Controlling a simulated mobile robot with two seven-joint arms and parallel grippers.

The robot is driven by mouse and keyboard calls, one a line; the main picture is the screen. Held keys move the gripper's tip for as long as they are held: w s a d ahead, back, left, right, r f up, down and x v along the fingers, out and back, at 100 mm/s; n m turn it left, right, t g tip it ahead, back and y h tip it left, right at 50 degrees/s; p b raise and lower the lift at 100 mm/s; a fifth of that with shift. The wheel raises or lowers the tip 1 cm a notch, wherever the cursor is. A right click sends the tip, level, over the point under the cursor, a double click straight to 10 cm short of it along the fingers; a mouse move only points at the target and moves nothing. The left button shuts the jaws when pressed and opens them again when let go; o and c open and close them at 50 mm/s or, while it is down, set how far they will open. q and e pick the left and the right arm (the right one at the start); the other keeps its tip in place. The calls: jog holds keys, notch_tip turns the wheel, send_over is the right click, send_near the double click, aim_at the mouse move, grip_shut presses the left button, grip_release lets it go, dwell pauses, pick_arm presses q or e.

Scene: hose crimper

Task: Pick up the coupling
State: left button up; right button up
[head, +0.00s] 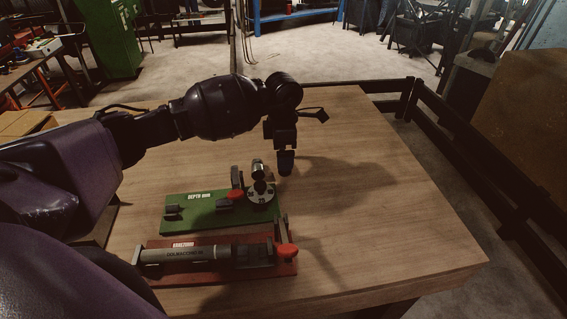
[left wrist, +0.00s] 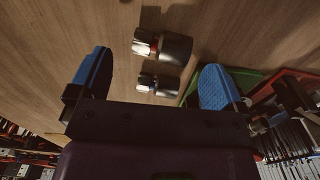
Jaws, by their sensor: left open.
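Two small metal cylinders, each with a bright silver end and a darker sleeve, show in the left wrist view; the upper one (left wrist: 165,46) and the lower one (left wrist: 160,85) look like couplings. I cannot tell which is the task's coupling. In the head view a silver coupling-like cylinder (head: 258,168) stands by the back right end of the green fixture. My left gripper (head: 286,163) points down just right of it, with its blue fingers (left wrist: 157,84) wide apart and nothing between them touching. My right gripper is not in view.
The green fixture (head: 190,205) marked "DEPTH" has a red knob and a round pale disc (head: 262,194). In front lies a red fixture (head: 216,285) holding a dark grey tool (head: 190,254). The table's right side (head: 400,220) is clear; a dark rail (head: 480,165) runs beyond it.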

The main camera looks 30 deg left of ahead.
pick_arm(q)
jog(key=shift+d+f, duration=0.1)
jog(key=shift+f, duration=1.9)
jog(key=c, duration=1)
jog(key=shift+r, duration=0.1)
jog(key=shift+c, duration=0.2)
